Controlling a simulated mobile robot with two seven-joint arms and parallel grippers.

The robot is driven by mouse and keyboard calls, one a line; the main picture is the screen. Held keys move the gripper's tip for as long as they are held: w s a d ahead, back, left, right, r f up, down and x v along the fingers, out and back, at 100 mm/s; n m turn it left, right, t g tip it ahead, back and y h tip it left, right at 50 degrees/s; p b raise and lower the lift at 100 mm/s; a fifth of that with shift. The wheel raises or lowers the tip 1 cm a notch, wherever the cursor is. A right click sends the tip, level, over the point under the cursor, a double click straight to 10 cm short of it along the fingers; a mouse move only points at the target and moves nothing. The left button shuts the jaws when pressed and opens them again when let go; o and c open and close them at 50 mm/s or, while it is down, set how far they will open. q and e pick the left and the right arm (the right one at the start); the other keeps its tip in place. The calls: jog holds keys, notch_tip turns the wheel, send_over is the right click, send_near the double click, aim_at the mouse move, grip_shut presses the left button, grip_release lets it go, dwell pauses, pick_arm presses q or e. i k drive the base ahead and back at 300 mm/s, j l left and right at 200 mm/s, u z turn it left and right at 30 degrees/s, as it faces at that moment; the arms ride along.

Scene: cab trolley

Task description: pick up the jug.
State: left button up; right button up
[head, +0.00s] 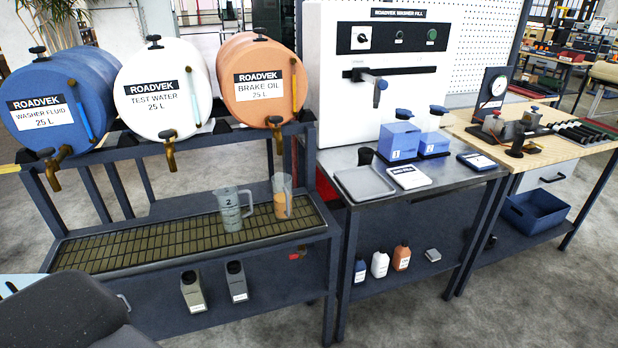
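Two clear measuring jugs stand upright side by side at the right end of the drip grating. The left jug (229,212) carries a "2" and looks greyish, with its handle to the right. The other jug (281,198) stands slightly farther back, close beside it, and holds something orange low down. Neither of my grippers shows in the head view.
The grating (140,245) is bare left of the jugs. Above it hang a blue drum (50,110), a white drum (160,95) and an orange drum (262,85) with brass taps. A steel table (430,180) with a grey tray (364,184) stands at right.

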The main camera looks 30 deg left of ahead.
aim_at(284, 200)
jog(key=u, duration=1.15)
